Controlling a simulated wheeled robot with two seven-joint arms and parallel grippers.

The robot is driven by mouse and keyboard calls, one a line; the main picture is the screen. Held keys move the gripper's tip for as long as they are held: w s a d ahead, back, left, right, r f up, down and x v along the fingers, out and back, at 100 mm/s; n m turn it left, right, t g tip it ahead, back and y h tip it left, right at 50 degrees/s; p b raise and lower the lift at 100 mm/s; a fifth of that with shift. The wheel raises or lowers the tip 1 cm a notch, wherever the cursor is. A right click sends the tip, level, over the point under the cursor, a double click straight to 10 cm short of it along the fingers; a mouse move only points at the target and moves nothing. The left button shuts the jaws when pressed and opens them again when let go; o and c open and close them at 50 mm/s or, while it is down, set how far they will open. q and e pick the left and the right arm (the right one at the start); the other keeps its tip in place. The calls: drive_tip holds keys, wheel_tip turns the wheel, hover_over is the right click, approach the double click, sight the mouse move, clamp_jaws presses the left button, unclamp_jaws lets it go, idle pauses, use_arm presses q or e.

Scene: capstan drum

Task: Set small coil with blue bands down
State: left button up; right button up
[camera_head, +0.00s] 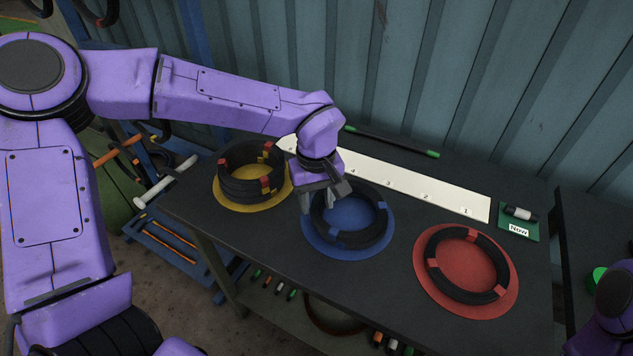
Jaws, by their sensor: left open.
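The small black coil with blue bands (352,240) lies on the round blue mat (318,245) in the middle of the dark table. My left gripper (320,203) points down at the coil's far left side. Its jaws are open, with the fingers at the coil's rim, and they hide part of the coil there. I cannot tell whether a finger still touches it. My right gripper is not in view; only a purple part of mine shows at the lower right edge.
A stack of black coils with red and yellow bands (240,187) is on a yellow mat (253,206) at left. A red-banded coil (432,266) lies on a red mat (470,310) at right. A white numbered strip (430,194) and a green "Now" card (518,229) lie behind.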

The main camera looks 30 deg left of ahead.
use_arm(q)
wheel_tip(320, 180, up, 9)
